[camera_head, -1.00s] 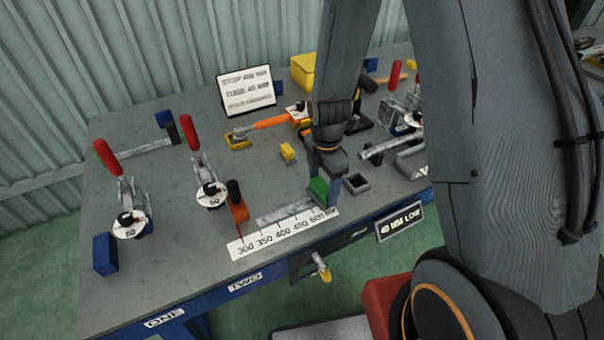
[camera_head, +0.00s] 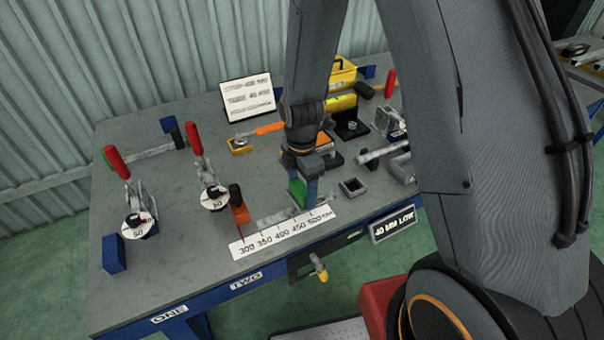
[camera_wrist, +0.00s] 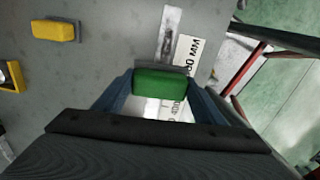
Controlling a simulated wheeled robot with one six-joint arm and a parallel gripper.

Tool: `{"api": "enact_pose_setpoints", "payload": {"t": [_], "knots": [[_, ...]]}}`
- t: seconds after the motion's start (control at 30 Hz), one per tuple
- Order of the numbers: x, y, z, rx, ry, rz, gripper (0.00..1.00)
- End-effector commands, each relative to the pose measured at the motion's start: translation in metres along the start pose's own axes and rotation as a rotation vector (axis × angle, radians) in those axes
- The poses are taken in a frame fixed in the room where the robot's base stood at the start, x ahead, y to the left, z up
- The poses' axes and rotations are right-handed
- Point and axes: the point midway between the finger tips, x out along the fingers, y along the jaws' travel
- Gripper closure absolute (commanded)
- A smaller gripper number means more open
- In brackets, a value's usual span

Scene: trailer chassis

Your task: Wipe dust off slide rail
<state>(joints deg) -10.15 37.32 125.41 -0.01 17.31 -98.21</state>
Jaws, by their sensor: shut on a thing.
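The slide rail (camera_head: 272,219) is a pale grey metal strip along the bench's front edge, behind a white scale (camera_head: 283,235) marked 300 to 500. My gripper (camera_head: 304,200) is shut on a green block (camera_head: 297,190), low over the right part of the rail. In the wrist view the green block (camera_wrist: 160,84) sits between the blue fingers, over the rail (camera_wrist: 171,28), which has whitish patches. I cannot tell whether the block touches the rail. An orange stop with a black knob (camera_head: 240,209) stands at the rail's left end.
Toggle clamps with red handles (camera_head: 117,162) stand on the left. A small open grey box (camera_head: 353,187) is right of my gripper. A yellow block (camera_wrist: 53,30) lies on the bench. A sign (camera_head: 247,95) stands behind. A yellow-handled valve (camera_head: 318,268) hangs below the front edge.

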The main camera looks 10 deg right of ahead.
Motion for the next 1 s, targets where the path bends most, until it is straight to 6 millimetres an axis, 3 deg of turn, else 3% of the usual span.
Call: {"api": "enact_pose_setpoints", "payload": {"t": [0.4,1.0], "knots": [[-0.039,0.0,0.002,0.003,0.0,0.002,0.61],[-0.042,0.0,0.002,0.004,0.0,0.001,0.61]]}}
